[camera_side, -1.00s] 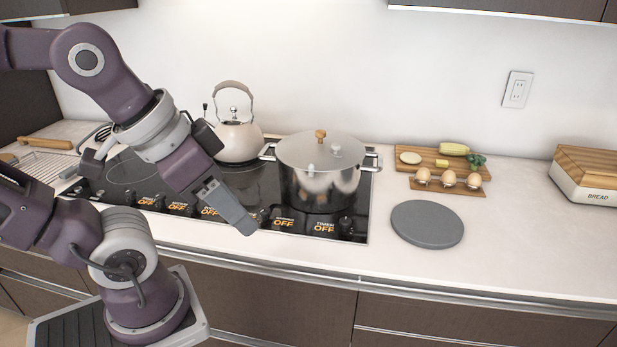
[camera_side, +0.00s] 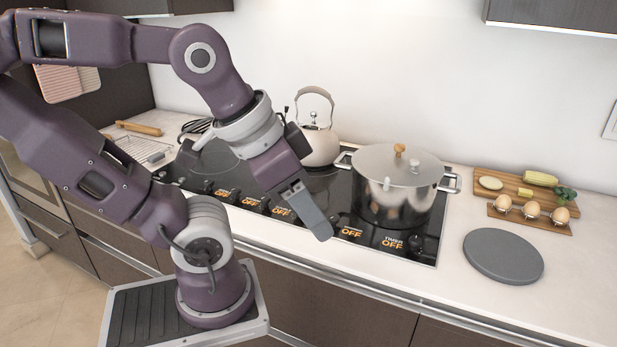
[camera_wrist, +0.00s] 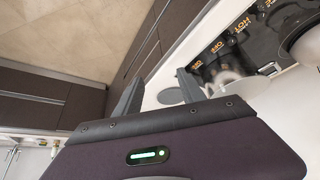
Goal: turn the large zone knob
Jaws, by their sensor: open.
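Several dark knobs and orange "OFF" displays line the front edge of the black cooktop (camera_side: 440,225). I cannot read which knob is the large zone one. One knob (camera_side: 415,243) shows at the right, by the "TIMER OFF" display (camera_side: 392,243). My gripper (camera_side: 322,234) is open, tilted down over the cooktop's front edge, left of an "OFF" display (camera_side: 350,232). It hides part of the control row. In the wrist view, both fingers of my gripper (camera_wrist: 158,76) are spread with nothing between them, and the displays (camera_wrist: 215,47) lie to their right.
A steel pot (camera_side: 395,195) with a lid and a cream kettle (camera_side: 318,147) stand on the cooktop. A round grey trivet (camera_side: 503,256) and a cutting board (camera_side: 510,187) with eggs and vegetables lie to the right. Drawers (camera_side: 350,305) run below the counter edge.

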